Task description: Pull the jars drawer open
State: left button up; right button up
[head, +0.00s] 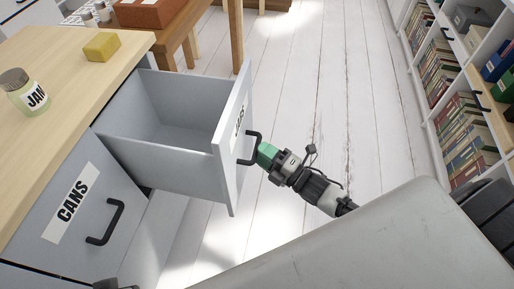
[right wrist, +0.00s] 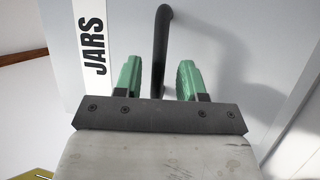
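The jars drawer is pulled well out of the desk, and its inside (head: 180,117) looks empty. Its front carries a JARS label (right wrist: 93,45), which also shows edge-on in the head view (head: 238,118). A black bar handle (head: 252,148) stands off that front. My right gripper (head: 262,155) is at the handle. In the right wrist view its green fingers (right wrist: 159,78) stand apart, one on each side of the handle (right wrist: 160,40), with a visible gap on both sides. Only a dark piece at the bottom edge of the head view may belong to my left arm.
The CANS drawer (head: 85,215) is shut, below and left of the open one. A jar (head: 27,93) and a yellow block (head: 102,46) stand on the desktop. Bookshelves (head: 465,120) line the right. White plank floor (head: 330,75) lies clear between.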

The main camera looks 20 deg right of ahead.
pick_arm(q)
jog(key=shift+p+x, duration=0.3)
jog(key=shift+x, duration=0.6)
pick_arm(e)
jog(key=v, duration=0.8)
pick_arm(q)
jog(key=shift+d+r, duration=0.1)
jog(key=shift+r, duration=0.05)
pick_arm(e)
jog(key=shift+s+r, duration=0.1)
